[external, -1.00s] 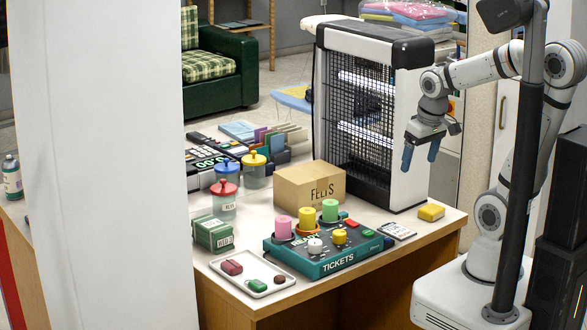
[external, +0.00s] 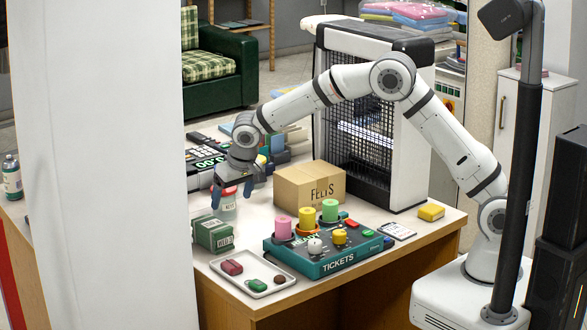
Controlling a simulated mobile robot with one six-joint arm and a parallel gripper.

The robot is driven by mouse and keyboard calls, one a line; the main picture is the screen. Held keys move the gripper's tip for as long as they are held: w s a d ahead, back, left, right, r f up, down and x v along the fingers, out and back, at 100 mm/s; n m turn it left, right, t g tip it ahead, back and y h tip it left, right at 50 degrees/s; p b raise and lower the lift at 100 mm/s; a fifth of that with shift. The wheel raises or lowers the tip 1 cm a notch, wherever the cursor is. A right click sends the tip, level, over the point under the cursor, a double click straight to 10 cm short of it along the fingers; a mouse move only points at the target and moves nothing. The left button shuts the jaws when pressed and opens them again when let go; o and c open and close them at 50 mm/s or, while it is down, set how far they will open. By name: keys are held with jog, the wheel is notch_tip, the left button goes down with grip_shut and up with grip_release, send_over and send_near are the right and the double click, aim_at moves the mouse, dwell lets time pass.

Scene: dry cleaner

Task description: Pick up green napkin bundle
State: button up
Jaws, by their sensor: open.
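The green bundle (external: 213,234), a blocky green stack with a pale band and a label on its front, sits on the counter (external: 254,304) near its left end, behind the white tray. My gripper (external: 233,193) has blue fingers, is open and empty, and points down. In the picture it hangs just above and slightly right of the bundle, apart from it. Its exact depth relative to the bundle is hard to tell. The fingers partly cover the red-lidded jar (external: 225,208).
A white tray (external: 281,268) with small red, green and brown items lies in front. A teal tickets box (external: 318,267) with coloured cylinders and a cardboard box (external: 310,185) stand to the right. A yellow block (external: 431,212) is at the right end. A white wall panel (external: 100,170) blocks the left.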

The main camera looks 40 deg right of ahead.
aim_at(213, 224)
jog(key=a+f, duration=0.2)
jog(key=a, duration=0.1)
jog(key=a+f, duration=0.1)
jog(key=shift+w+a+f, duration=0.15)
jog(key=shift+w+a, duration=0.1)
jog(key=shift+w, duration=0.1)
jog(key=p+x, duration=0.1)
jog(key=x, duration=0.6)
jog(key=shift+w+a+f, duration=0.15)
jog(key=shift+a, duration=0.05)
jog(key=shift+f+b, duration=0.3)
jog(key=shift+b, duration=0.1)
jog(key=c, duration=1.1)
jog(key=shift+c, duration=0.2)
jog(key=shift+r, duration=0.15)
